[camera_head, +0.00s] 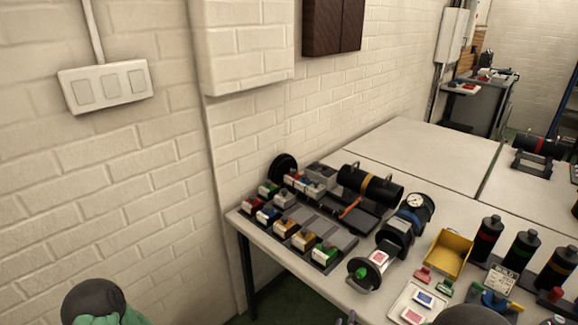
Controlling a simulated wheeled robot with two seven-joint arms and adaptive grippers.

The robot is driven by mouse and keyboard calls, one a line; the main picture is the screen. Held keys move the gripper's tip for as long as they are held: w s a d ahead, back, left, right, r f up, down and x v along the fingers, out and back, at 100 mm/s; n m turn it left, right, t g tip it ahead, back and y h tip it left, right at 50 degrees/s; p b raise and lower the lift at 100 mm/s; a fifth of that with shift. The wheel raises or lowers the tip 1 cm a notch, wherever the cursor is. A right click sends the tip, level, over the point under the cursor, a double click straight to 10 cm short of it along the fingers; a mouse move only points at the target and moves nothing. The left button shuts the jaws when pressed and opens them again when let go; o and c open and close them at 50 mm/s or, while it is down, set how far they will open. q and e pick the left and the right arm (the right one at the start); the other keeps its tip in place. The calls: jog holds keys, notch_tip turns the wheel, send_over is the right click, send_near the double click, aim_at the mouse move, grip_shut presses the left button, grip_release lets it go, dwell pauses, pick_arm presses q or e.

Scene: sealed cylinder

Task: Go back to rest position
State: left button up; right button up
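Neither gripper can be made out. A dark rounded part of mine with green on it (95,303) shows at the bottom left corner. Another dark rounded part, likely mine, shows at the bottom edge on the right (468,316). A black cylinder with a yellow band (370,186) lies on its side on the table, near the wall. A black piece with a green knob (364,273) is nearer the front edge.
A light table (420,150) stands against the brick wall. A tray of several coloured blocks (313,244) is at its left end. A yellow bin (448,254) and several dark bottles (487,240) stand on the right. The table's far part is clear. A white switch plate (105,86) is on the wall.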

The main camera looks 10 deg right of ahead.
jog(key=a+f+n+g+y, duration=0.3)
jog(key=f+n, duration=0.3)
jog(key=f, duration=0.2)
jog(key=a+f+n+g+y, duration=0.35)
jog(key=f+n, duration=0.25)
jog(key=f, duration=0.3)
jog(key=s+a+f+n+g+y, duration=0.3)
jog(key=s+f+n+g, duration=0.4)
jog(key=s, duration=0.6)
notch_tip(320, 180, down, 4)
jog(key=n+y, duration=0.1)
jog(key=n, duration=0.1)
jog(key=shift+a+n, duration=0.25)
jog(key=shift+n, duration=0.05)
